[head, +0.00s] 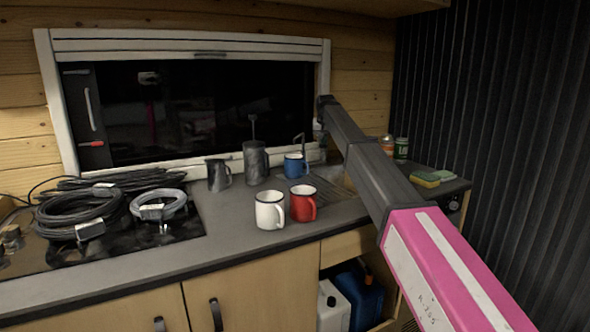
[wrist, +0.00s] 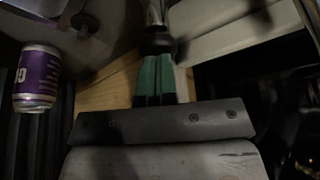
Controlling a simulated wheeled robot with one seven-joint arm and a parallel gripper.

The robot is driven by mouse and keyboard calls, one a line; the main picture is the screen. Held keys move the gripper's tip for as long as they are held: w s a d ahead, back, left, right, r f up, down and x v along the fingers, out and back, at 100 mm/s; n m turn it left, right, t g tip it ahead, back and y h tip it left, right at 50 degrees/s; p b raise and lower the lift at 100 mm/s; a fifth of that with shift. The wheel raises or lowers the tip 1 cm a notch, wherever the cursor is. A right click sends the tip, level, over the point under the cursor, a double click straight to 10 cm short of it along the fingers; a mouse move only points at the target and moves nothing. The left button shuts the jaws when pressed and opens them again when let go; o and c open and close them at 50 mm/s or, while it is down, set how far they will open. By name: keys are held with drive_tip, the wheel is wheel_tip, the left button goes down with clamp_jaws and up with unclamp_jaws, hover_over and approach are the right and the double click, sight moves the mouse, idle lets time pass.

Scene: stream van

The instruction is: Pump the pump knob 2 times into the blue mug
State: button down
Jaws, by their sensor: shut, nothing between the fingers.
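The blue mug (head: 295,166) stands upright at the back of the counter, by the sink, under a thin dark spout (head: 302,140). In the wrist view, my gripper (wrist: 156,62) has its green fingers shut together with nothing between them. A dark round knob (wrist: 158,44) with a shiny metal stem, which looks like the pump knob, is right at the fingertips. I cannot tell whether they touch. In the head view my arm crosses in front of the sink and hides most of the pump area. The inside of the blue mug is hidden.
A white mug (head: 269,210) and a red mug (head: 303,204) stand nearer the front edge. A grey canister (head: 255,162) and a grey jug (head: 218,175) stand left of the blue mug. Cable coils (head: 80,212) cover the hob. A purple can (wrist: 37,78) shows in the wrist view.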

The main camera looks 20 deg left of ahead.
drive_tip(key=shift+r, duration=2.35)
drive_tip(key=shift+f, duration=0.35)
drive_tip(key=shift+f, duration=2.15)
drive_tip(key=shift+r, duration=2.5)
wheel_tip(320, 180, up, 6)
